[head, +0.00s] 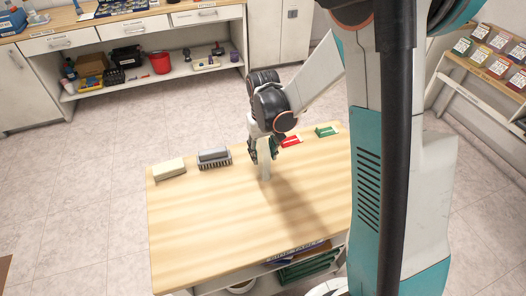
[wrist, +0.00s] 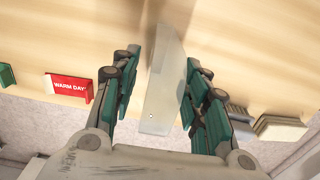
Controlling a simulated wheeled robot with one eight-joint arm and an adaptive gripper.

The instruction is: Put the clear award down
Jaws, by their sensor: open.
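The clear award (head: 265,171) is a pale, translucent upright piece on the wooden table (head: 215,225), near its back middle. In the wrist view the award (wrist: 165,85) lies between the two green-padded fingers of my gripper (wrist: 160,88). The fingers are open around it, with a narrow gap visible on each side. In the head view my gripper (head: 264,150) is over the award's top and hides part of it. The award's base appears to meet the tabletop.
The front of the tabletop is clear. A counter with shelves (head: 130,50) stands behind.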

